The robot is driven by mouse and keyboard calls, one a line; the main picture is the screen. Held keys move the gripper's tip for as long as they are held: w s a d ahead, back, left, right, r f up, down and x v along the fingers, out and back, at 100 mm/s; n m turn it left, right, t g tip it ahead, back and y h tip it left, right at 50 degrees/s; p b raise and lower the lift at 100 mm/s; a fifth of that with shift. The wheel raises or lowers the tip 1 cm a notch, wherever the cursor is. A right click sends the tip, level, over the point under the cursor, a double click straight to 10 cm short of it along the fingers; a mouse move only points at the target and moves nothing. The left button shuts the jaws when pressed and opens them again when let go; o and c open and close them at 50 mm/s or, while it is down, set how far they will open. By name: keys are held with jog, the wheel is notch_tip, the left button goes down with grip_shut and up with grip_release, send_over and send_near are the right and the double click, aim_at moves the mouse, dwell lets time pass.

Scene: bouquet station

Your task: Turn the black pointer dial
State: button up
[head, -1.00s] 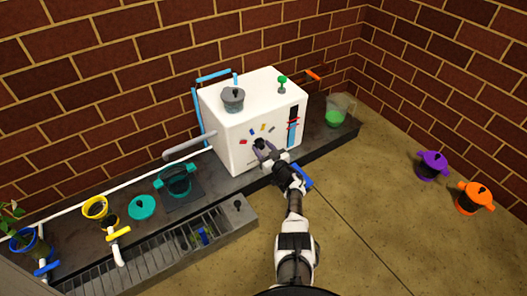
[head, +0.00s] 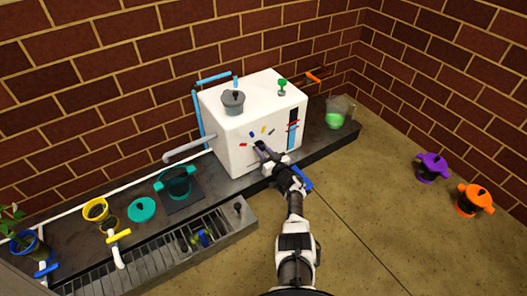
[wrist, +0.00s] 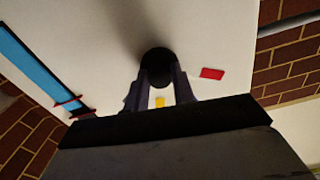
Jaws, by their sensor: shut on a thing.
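The black pointer dial (wrist: 157,62) is on the front face of the white box-shaped machine (head: 232,150). In the wrist view it shows as a dark round knob between my fingertips, and its pointer cannot be made out. My gripper (wrist: 160,85) is shut on the dial, one finger on each side. In the head view my gripper (head: 260,150) reaches the front face and covers most of the dial. Coloured marks sit around the dial, among them a red mark (wrist: 212,73) and a yellow mark (wrist: 159,101).
A grey pot (head: 233,101) and a green knob (head: 282,86) are on the machine's top. A grey spout (head: 188,149) sticks out at left. A jug with green liquid (head: 337,112) stands at right. Purple (head: 432,168) and orange (head: 474,200) pots are on the open floor.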

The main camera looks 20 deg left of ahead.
jog(key=m, duration=0.6)
jog(key=shift+p, duration=0.35)
jog(key=m, duration=0.5)
jog(key=shift+m, duration=0.4)
jog(key=m, duration=1)
jog(key=shift+m, duration=0.3)
jog(key=o, duration=1)
